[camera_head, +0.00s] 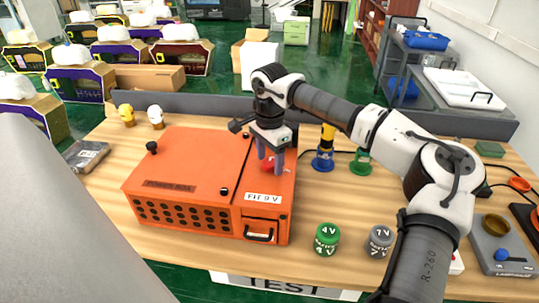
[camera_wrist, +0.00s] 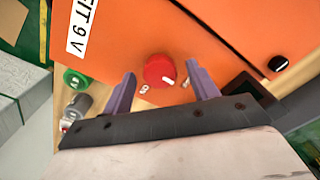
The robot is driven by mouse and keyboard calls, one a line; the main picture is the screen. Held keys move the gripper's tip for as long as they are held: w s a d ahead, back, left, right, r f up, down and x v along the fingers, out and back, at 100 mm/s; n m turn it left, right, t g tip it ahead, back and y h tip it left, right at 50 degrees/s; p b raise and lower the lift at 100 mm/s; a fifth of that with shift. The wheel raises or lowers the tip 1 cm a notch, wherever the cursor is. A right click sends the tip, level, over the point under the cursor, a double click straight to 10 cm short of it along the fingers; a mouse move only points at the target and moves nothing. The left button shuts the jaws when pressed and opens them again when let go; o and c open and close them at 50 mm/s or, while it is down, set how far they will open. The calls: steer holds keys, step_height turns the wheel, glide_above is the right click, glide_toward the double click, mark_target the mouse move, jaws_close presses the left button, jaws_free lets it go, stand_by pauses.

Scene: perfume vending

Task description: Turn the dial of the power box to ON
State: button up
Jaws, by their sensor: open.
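The orange power box (camera_head: 190,160) sits on the wooden table. Its red round dial (camera_head: 268,168) is on the top right part, mostly hidden by my fingers in the head view. In the wrist view, the dial (camera_wrist: 156,68) shows whole, with a white pointer mark toward its lower right. Small white markings lie beside it, too small to read surely. My gripper (camera_head: 271,163) points down over the dial. In the wrist view, my gripper (camera_wrist: 160,72) is open, one purple finger on each side of the dial with visible gaps. Nothing is held.
A "FIT 9 V" label (camera_head: 262,198) and a drawer handle (camera_head: 259,236) are at the box's front right. A green 4V cylinder (camera_head: 327,238) and grey 7V cylinder (camera_head: 379,241) stand to the right. Blue (camera_head: 323,160) and green (camera_head: 361,162) bases stand behind. A black knob (camera_wrist: 279,63) is nearby.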

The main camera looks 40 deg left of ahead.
steer(key=shift+f, duration=0.1)
steer(key=c, duration=1)
steer(key=shift+m, duration=0.3)
steer(key=m+b, duration=0.2)
steer(key=m, duration=0.1)
steer(key=shift+f, duration=0.1)
steer(key=m+b, duration=0.2)
steer(key=m, duration=0.3)
steer(key=shift+m, duration=0.4)
steer(key=m+b, duration=0.1)
steer(key=m, duration=0.3)
steer(key=shift+m+b, duration=0.3)
steer(key=shift+b, duration=0.1)
steer(key=shift+m+b, duration=0.45)
steer(key=shift+m, duration=1.55)
